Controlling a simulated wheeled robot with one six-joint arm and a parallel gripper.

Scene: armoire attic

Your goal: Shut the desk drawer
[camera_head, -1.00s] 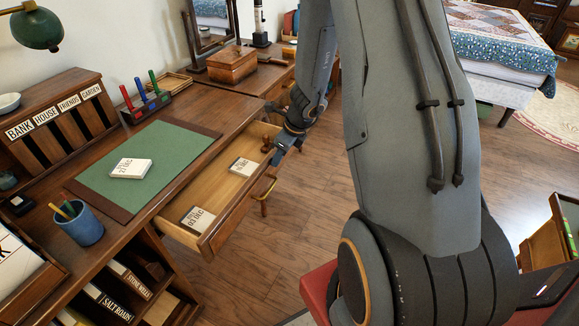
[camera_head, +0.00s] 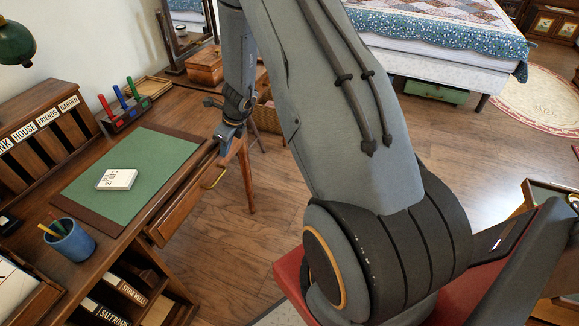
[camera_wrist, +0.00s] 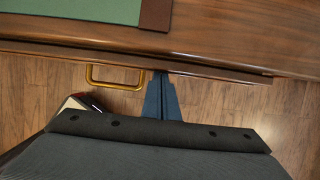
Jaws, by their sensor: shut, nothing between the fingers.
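The desk drawer's wooden front (camera_head: 180,210) lies close along the desk's front edge, and no drawer interior shows. In the wrist view the drawer front (camera_wrist: 225,73) is a thin strip just beyond the desktop edge; I cannot tell whether a slim gap is left. Its brass handle (camera_head: 214,179) also shows in the wrist view (camera_wrist: 117,86). My gripper (camera_head: 218,150) is shut and empty at the far part of the drawer front. In the wrist view its blue fingertips (camera_wrist: 161,76) are at the front, just right of the handle, seemingly touching it.
The desktop holds a green mat (camera_head: 130,178) with a white card block (camera_head: 117,179), a blue pencil cup (camera_head: 70,240) and a letter rack (camera_head: 45,120). A wooden stool (camera_head: 248,170) stands beyond my gripper. Open floor (camera_head: 240,245) lies right of the desk.

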